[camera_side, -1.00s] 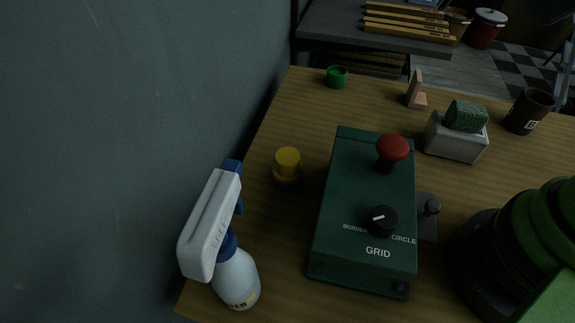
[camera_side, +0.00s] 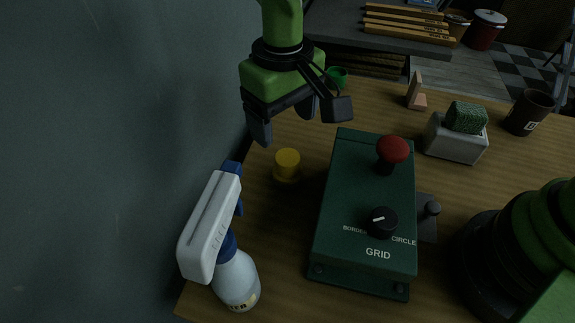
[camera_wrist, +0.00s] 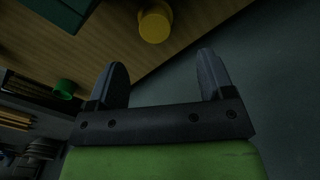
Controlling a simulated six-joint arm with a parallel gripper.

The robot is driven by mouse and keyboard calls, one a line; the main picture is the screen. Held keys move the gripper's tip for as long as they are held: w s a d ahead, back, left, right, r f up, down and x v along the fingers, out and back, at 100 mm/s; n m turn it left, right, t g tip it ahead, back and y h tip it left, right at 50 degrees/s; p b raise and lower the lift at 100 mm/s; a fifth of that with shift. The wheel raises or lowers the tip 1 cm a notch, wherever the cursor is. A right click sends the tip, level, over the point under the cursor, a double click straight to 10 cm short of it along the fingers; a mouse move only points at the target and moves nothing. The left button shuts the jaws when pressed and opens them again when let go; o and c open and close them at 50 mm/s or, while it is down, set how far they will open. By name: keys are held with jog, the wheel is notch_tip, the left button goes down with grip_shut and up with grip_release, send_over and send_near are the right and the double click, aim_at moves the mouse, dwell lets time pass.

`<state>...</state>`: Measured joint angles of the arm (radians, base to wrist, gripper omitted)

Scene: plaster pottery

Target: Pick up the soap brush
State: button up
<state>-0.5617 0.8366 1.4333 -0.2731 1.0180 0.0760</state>
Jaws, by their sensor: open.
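A small round yellow piece with a narrower top (camera_side: 287,162), which looks like the soap brush, stands on the wooden table left of the green box. It also shows at the top of the wrist view (camera_wrist: 155,24). My gripper (camera_side: 284,122) hangs above the table's left edge, beyond the yellow piece in the side view. Its two fingers (camera_wrist: 162,64) are apart with nothing between them. The yellow piece is clear of the fingers.
A green control box (camera_side: 366,205) with a red knob (camera_side: 392,149) stands right of the yellow piece. A spray bottle (camera_side: 236,275) stands in front at left. A green cup (camera_side: 338,77) is behind my gripper. A grey holder with a green sponge (camera_side: 456,139) stands further right.

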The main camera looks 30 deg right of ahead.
aim_at(287, 157)
jog(key=f, duration=0.9)
jog(key=shift+w+d+f, duration=0.1)
jog(key=shift+d+f, duration=0.05)
jog(key=shift+d, duration=0.15)
jog(key=c, duration=1)
